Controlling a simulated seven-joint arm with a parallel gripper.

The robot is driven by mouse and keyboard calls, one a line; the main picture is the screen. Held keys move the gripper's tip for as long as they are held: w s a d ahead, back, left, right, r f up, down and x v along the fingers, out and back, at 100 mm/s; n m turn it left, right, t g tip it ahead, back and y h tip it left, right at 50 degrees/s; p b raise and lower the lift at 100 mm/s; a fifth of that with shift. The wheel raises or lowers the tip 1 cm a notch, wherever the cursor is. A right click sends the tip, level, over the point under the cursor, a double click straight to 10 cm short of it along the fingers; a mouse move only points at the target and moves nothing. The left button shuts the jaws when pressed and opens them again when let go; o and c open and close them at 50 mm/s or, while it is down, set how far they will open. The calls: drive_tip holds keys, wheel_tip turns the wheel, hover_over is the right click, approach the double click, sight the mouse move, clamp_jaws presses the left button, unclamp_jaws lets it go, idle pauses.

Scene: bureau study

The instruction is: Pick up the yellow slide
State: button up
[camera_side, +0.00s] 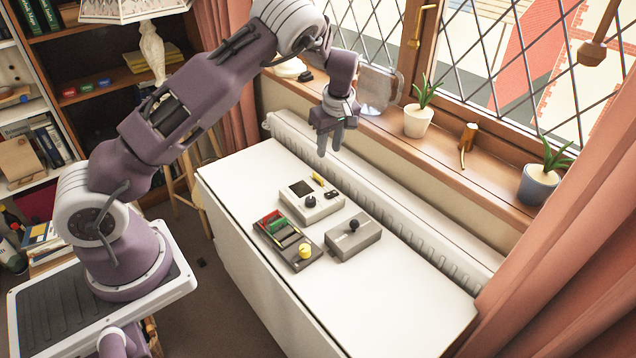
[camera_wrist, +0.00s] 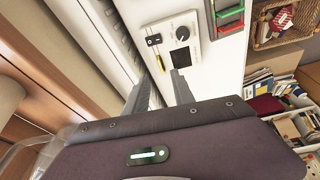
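The yellow slide (camera_side: 317,179) is a small bar on the back edge of the white device (camera_side: 311,202). It also shows in the wrist view as a thin yellow strip (camera_wrist: 161,64), partly close to my fingertips in the picture. My gripper (camera_side: 329,150) hangs above and behind the device in the side view, apart from the slide. In the wrist view, the fingers of my gripper (camera_wrist: 160,75) are spread with a clear gap and nothing between them.
A dark grey device (camera_side: 290,262) with red and green parts and a yellow knob (camera_side: 305,251) stands nearby. A grey box with a black knob (camera_side: 354,239) sits to the right. The white table's right end (camera_side: 400,300) is clear. A radiator (camera_side: 400,217) and windowsill run behind.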

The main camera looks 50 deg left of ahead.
sight(318, 176)
drive_tip(key=shift+n+g+y, duration=0.3)
drive_tip(key=shift+n+y, duration=0.1)
drive_tip(key=shift+y, duration=0.4)
drive_tip(key=x, duration=0.5)
drive_tip(key=w+x, duration=0.1)
drive_tip(key=x, duration=1)
drive_tip(key=shift+w+a+r, duration=0.1)
drive_tip(key=shift+w+a, duration=0.1)
drive_tip(key=shift+w, duration=0.1)
clamp_jaws()
